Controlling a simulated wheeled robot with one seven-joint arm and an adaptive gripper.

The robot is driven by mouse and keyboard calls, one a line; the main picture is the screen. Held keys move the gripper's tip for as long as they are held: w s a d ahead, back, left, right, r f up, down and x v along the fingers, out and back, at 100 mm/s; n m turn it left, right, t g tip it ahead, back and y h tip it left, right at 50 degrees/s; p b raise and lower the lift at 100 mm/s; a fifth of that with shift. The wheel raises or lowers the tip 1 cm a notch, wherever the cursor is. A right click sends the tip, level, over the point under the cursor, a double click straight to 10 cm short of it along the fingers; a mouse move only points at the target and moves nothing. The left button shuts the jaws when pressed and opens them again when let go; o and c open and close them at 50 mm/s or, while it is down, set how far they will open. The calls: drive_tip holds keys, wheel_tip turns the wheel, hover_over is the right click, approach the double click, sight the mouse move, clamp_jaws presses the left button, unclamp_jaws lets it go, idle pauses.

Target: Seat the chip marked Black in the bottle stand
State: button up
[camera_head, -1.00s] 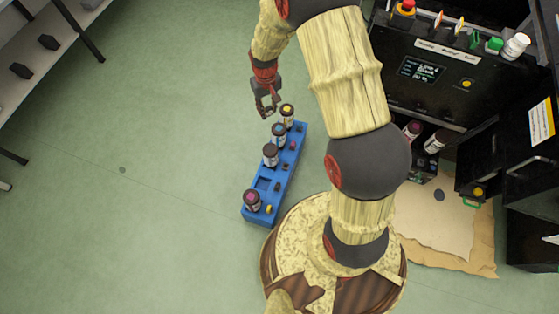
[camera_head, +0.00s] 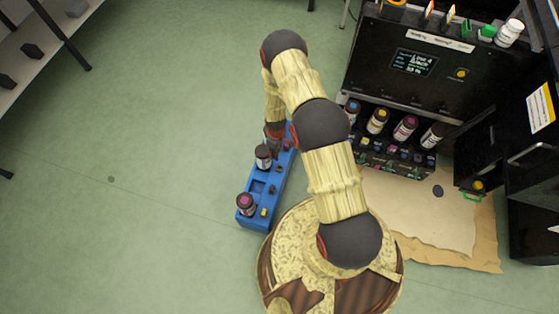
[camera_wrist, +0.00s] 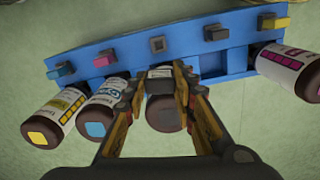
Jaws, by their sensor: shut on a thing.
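My gripper (camera_wrist: 160,78) is shut on a small dark grey block between its fingertips, which I take for the Black chip (camera_wrist: 160,72); its marking cannot be read. The blue bottle stand (camera_wrist: 128,57) lies just beyond the fingertips, with a grey square spot (camera_wrist: 158,43) with a dark centre straight ahead. A dark-capped bottle (camera_wrist: 165,115) shows between my fingers. In the head view the stand (camera_head: 252,226) lies left of my base, and my arm hides the fingertips and the stand's far end.
Yellow (camera_wrist: 38,135), cyan (camera_wrist: 96,128) and magenta (camera_wrist: 295,72) bottles stand in the stand, with an empty bay between the dark-capped and magenta ones. Coloured chips sit along the stand. The black machine (camera_head: 430,95) holds several bottles at right. Floor (camera_head: 160,200) at left is clear.

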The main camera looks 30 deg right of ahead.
drive_tip(key=shift+s+d+f+n+b, duration=0.3)
drive_tip(key=shift+f+b, duration=0.35)
drive_tip(key=shift+f, duration=1.4)
drive_tip(key=shift+s+d+f+n+b, duration=0.1)
drive_tip(key=shift+f+n+b, duration=0.45)
drive_tip(key=shift+f, duration=1.55)
drive_tip(key=shift+s+d+f+n+b, duration=0.2)
drive_tip(key=shift+f+b, duration=0.5)
drive_tip(key=shift+f, duration=1.35)
drive_tip(key=shift+a, duration=0.1)
drive_tip(key=shift+f+b, duration=0.2)
drive_tip(key=shift+b, duration=0.3)
drive_tip(key=shift+f, duration=0.15)
drive_tip(key=shift+f+b, duration=0.25)
drive_tip(key=shift+b, duration=0.15)
drive_tip(key=shift+f, duration=0.2)
